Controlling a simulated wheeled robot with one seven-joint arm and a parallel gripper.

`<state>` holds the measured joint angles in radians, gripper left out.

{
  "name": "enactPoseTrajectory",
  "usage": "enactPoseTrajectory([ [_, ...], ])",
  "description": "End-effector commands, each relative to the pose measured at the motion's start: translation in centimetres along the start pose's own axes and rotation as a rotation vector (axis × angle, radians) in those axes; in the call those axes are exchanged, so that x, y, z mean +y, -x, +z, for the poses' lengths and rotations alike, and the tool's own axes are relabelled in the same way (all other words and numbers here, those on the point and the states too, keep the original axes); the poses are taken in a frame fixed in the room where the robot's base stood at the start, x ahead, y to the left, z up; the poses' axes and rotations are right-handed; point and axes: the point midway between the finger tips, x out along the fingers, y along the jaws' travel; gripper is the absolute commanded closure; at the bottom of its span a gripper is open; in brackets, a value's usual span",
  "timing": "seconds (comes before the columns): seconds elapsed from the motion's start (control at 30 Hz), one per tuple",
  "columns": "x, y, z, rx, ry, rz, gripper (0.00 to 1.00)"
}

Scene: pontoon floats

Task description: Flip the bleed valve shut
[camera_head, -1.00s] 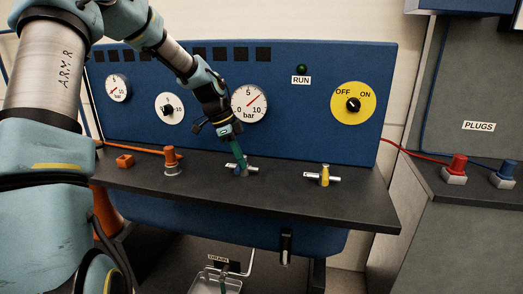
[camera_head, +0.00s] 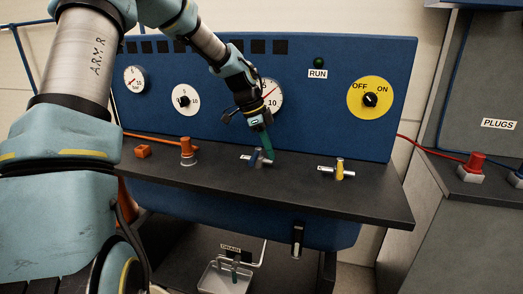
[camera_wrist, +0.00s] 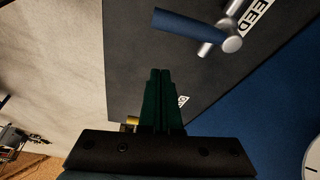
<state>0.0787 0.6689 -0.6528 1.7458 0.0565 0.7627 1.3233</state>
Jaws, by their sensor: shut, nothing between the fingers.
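The bleed valve is a silver cross-pipe with a blue lever (camera_head: 256,161) on the dark bench top, left of the yellow-levered valve. In the wrist view its blue lever (camera_wrist: 185,25) and silver body (camera_wrist: 231,43) show at the top, beside a partly cropped label ending in "EED" (camera_wrist: 258,16). My gripper (camera_head: 269,156) points down just right of the lever. Its green fingers (camera_wrist: 160,74) are together and empty, with a gap to the lever in the wrist view.
A yellow-levered valve (camera_head: 339,170) stands to the right, an orange fitting (camera_head: 187,150) to the left. The blue panel behind carries gauges and a yellow OFF/ON dial (camera_head: 370,98). Below are a black lever (camera_head: 297,236) and a drain tray (camera_head: 208,277). Red and blue plugs sit far right.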

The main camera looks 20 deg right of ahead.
Motion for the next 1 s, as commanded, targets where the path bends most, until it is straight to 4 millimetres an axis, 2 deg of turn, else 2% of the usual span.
enactPoseTrajectory([
  [0.03, -0.5, 1.4, 0.6, -0.003, 0.006, -0.014, 1.00],
  [0.2, -0.6, 5.2, 0.6, -0.002, 0.005, -0.012, 1.00],
  [0.4, -0.8, 8.5, 0.5, -0.001, 0.005, -0.009, 1.00],
  [0.6, -0.7, 9.8, 0.4, -0.002, 0.004, -0.006, 1.00],
  [1.0, -0.7, 9.9, 0.4, -0.001, 0.004, -0.005, 1.00],
])
